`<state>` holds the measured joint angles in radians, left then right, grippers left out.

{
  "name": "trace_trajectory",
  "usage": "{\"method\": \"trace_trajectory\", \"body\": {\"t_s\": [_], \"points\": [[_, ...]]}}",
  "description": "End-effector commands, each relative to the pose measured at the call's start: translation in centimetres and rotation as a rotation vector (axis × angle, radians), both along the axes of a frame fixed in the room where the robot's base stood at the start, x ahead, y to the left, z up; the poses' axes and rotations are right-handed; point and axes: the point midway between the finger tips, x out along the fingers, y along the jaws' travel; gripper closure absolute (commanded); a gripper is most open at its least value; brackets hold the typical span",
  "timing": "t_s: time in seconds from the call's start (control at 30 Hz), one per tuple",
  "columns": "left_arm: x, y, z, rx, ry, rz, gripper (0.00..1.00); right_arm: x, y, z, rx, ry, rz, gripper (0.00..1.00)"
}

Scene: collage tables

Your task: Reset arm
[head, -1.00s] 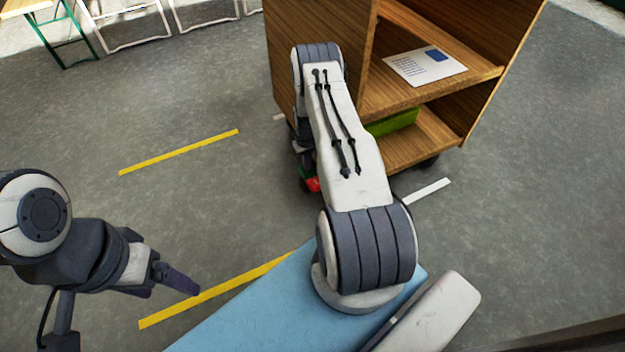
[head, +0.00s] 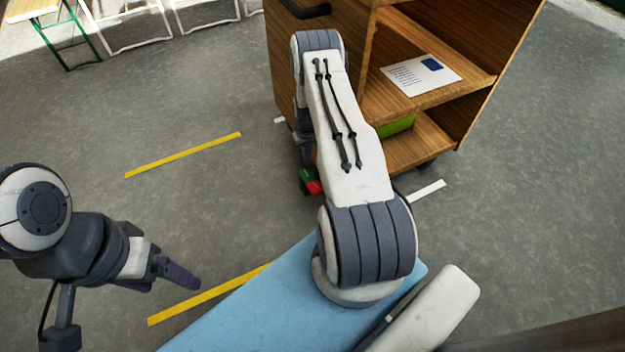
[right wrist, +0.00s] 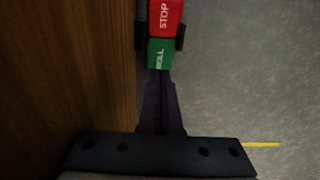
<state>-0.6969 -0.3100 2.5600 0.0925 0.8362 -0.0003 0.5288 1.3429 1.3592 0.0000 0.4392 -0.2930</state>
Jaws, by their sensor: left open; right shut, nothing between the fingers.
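My left gripper (head: 180,274) hangs over the grey floor at the lower left of the head view, with its dark fingers pointing right and nothing in them. My right arm (head: 345,150) reaches forward beside the wooden cart (head: 285,70); its gripper is mostly hidden behind the arm in the head view. In the right wrist view my right gripper (right wrist: 160,78) is shut and empty. Its fingertips lie in line with the green "ROLL" end of a red and green pedal (right wrist: 163,50); I cannot tell if they touch. The pedal also shows low beside the cart in the head view (head: 310,180).
The cart's shelves hold a white sheet (head: 421,75) and a green item (head: 398,125). A dark handle (head: 305,10) is on its top edge. The cart's wooden side fills the left of the wrist view. Floor with yellow tape (head: 185,154) is clear to the left.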

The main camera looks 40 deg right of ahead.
Motion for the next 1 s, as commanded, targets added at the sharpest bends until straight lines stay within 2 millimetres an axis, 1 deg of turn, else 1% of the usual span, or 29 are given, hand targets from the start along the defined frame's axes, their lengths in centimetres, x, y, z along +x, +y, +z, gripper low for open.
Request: {"method": "trace_trajectory", "body": {"t_s": [0.03,0.07,0.57,0.67,0.77,0.83,0.87,0.9,0.97,1.0], "points": [[0.0,0.0,0.4,0.000,0.000,0.000,0.21,0.0,0.0,0.5,0.000,0.000,0.000,1.00],[0.0,0.0,0.4,0.000,0.000,0.000,0.21,0.0,0.0,0.5,0.000,0.000,0.000,1.00],[0.0,0.0,0.3,0.000,0.000,0.000,0.21,0.0,0.0,0.4,0.000,0.000,0.000,1.00],[0.0,0.0,0.3,0.000,0.000,0.000,0.21,0.4,0.5,1.0,0.000,-0.002,0.009,1.00],[0.0,0.0,0.4,0.000,0.000,0.000,0.21,1.5,2.2,3.2,-0.001,-0.006,0.039,1.00],[0.0,0.0,0.5,0.000,0.000,0.000,0.21,2.8,4.5,5.9,-0.002,-0.013,0.076,1.00],[0.0,0.0,0.5,0.000,0.000,0.000,0.21,3.3,5.9,7.4,-0.001,-0.014,0.098,1.00],[0.0,0.0,0.5,0.000,0.000,0.000,0.21,3.9,7.9,9.6,-0.001,-0.018,0.128,1.00],[0.0,0.0,0.6,0.000,0.000,0.000,0.21,4.4,11.3,12.9,0.002,-0.022,0.176,1.00],[0.0,0.0,0.6,0.000,0.000,0.000,0.21,4.4,13.6,15.0,0.004,-0.023,0.209,1.00]]}}
